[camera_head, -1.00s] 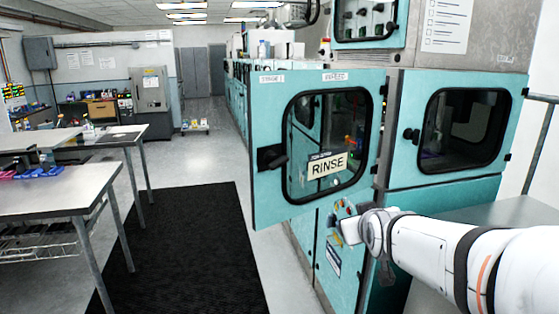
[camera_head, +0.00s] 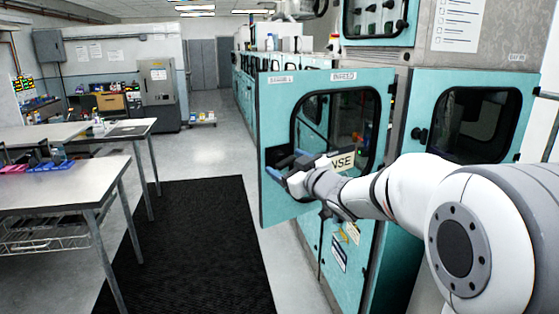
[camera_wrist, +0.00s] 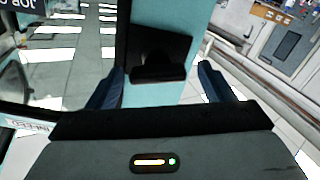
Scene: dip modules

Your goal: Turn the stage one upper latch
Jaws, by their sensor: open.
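The teal stage one door (camera_head: 270,98) stands swung open, with a dark window and a sign partly hidden by my arm. Its black latch (camera_head: 277,155) is on the door's left edge, partly covered by my gripper (camera_head: 284,170). In the wrist view the black latch (camera_wrist: 160,55) lies ahead, between the two blue fingers of my gripper (camera_wrist: 160,85). The fingers are apart, one on each side of it. I cannot tell whether either finger touches the latch.
A second teal door with a dark window (camera_head: 478,125) is to the right. Metal tables (camera_head: 60,195) stand at the left.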

